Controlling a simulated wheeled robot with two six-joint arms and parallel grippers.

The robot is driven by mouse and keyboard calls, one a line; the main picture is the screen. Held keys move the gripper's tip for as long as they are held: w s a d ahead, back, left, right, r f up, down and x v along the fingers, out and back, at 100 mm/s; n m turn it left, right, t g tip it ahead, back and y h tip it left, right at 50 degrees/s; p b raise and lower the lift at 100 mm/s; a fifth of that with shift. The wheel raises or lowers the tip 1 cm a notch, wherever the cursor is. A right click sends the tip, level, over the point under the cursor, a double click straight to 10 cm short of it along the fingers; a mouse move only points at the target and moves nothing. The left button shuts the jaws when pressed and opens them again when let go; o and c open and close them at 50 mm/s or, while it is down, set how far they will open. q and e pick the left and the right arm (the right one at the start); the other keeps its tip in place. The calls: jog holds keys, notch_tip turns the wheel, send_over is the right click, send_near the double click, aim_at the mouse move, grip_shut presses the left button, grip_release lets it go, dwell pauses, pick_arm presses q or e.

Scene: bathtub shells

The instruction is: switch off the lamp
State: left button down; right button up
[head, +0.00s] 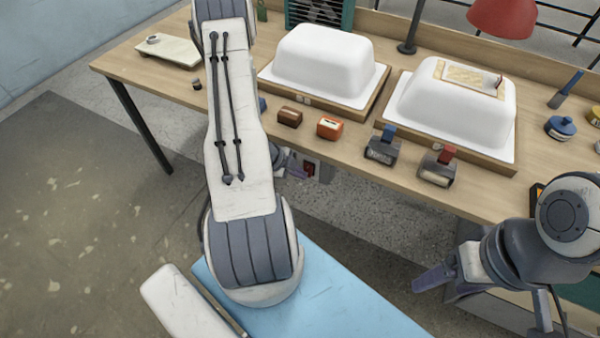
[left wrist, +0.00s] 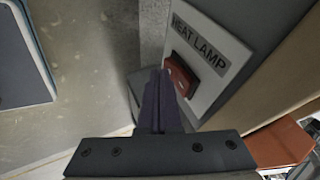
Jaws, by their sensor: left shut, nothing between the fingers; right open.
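The red lamp shade (head: 503,17) on a dark stand is at the top right of the head view; whether it is lit I cannot tell. A switch box (head: 325,172) hangs below the table's front edge. In the left wrist view its plate (left wrist: 215,58) reads "HEAT LAMP" and has a red rocker switch (left wrist: 181,76). My left gripper (left wrist: 160,75) is shut and empty, its tips close beside the rocker; contact is not clear. In the head view my left arm partly hides this gripper (head: 296,172). My right gripper (head: 432,279) is open and empty, at lower right, away from the switch.
The wooden table (head: 350,160) carries two white tub shells (head: 322,56) (head: 452,100), small brown and orange blocks (head: 330,128), two dark tools (head: 383,147) (head: 438,168) and a blue-lidded jar (head: 560,128). A table leg (head: 140,125) stands at left.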

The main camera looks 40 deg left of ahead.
pick_arm(q)
jog(key=shift+w+b, duration=0.15)
jog(key=shift+b, duration=0.55)
jog(key=shift+r+p, duration=0.7)
jog(key=shift+r, duration=0.05)
